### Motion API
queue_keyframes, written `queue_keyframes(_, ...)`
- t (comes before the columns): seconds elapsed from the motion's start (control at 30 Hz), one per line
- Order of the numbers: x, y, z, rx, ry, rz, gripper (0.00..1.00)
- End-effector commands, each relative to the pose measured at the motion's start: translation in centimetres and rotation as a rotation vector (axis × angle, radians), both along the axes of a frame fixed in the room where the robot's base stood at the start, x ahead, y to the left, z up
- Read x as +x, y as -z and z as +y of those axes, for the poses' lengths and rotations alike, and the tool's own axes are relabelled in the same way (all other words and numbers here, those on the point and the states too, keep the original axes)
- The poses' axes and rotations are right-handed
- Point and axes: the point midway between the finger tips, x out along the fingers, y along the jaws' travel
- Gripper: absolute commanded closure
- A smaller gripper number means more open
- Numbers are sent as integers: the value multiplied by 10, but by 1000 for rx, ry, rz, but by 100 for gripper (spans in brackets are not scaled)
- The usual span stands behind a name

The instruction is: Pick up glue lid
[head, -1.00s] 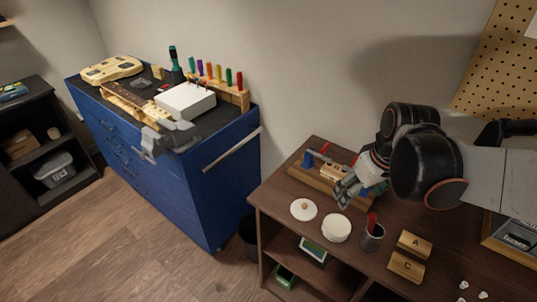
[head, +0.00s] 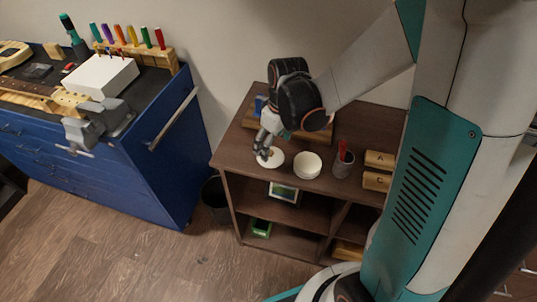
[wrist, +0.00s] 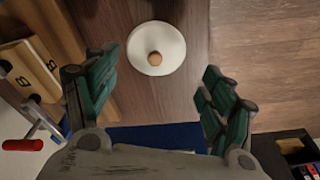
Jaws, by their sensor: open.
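The glue lid is a flat white disc with a small tan knob. It lies on the brown shelf top near its front left edge in the head view (head: 275,159). In the wrist view the lid (wrist: 172,43) is flat, with its knob between and ahead of my fingertips. My gripper (head: 264,154) points down over the lid's left part and hides some of it. The gripper's fingers also show in the wrist view (wrist: 160,82), spread apart and empty. I cannot tell whether a fingertip touches the lid. A round white pot (head: 308,165) stands just right of the lid.
A grey cup with red tools (head: 343,160) and wooden blocks (head: 378,181) stand right of the pot. A wooden block marked B (wrist: 35,65) and a red-handled clamp (wrist: 40,140) lie left in the wrist view. A blue cabinet (head: 150,170) stands left.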

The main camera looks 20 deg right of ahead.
Motion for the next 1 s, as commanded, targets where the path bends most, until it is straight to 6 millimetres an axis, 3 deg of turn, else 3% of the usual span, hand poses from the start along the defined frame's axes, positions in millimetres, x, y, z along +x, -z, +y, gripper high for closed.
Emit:
queue_keyframes(0.23, 4, 15, 0, 0, 0, 0, 24)
queue_keyframes(0.5, 11, 52, -1, 0, 0, 0, 24)
queue_keyframes(0.77, 11, 54, 0, 0, 0, 0, 24)
queue_keyframes(1.0, 11, 54, 0, 0, 0, 0, 74)
